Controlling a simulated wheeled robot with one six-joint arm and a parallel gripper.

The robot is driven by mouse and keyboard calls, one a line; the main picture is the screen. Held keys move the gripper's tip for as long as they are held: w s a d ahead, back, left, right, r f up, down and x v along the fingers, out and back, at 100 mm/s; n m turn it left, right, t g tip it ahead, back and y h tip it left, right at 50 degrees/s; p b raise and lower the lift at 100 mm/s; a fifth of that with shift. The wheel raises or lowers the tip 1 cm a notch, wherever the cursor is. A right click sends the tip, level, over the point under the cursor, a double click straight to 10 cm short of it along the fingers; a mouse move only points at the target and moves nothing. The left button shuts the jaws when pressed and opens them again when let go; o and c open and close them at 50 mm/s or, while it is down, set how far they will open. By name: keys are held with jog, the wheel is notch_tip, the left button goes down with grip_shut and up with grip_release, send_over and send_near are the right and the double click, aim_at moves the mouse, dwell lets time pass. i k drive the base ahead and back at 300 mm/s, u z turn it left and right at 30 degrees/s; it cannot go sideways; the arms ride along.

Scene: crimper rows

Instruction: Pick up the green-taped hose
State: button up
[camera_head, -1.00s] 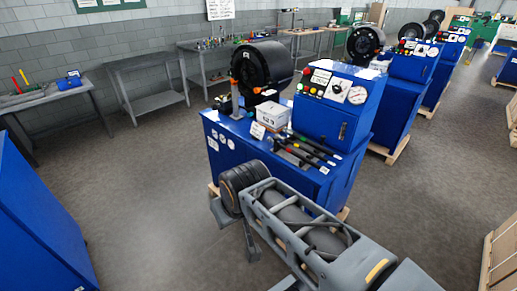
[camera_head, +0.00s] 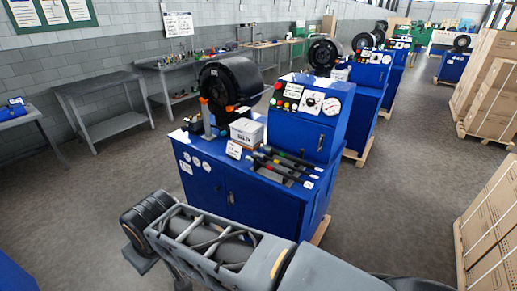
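Several dark hoses lie side by side on the top of the nearest blue crimper bench (camera_head: 245,200), in front of its control box. Their left ends carry small coloured bands. The rearmost hose (camera_head: 290,159) seems to have the green band at its left end, though it is very small here. My grey arm crosses the bottom of the view, short of the bench. My gripper's fingers do not show, so I cannot see what they hold.
A white box (camera_head: 247,131) and a small sign (camera_head: 234,150) stand left of the hoses, with a black crimper head (camera_head: 231,82) behind. Stacked cartons (camera_head: 490,235) stand at the right. Grey floor is clear left of the bench and in the right aisle.

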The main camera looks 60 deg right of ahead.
aim_at(268, 149)
jog(key=z, duration=0.25)
jog(key=i, duration=0.85)
jog(key=z, duration=1.3)
jog(key=i, duration=0.65)
jog(key=z, duration=0.7)
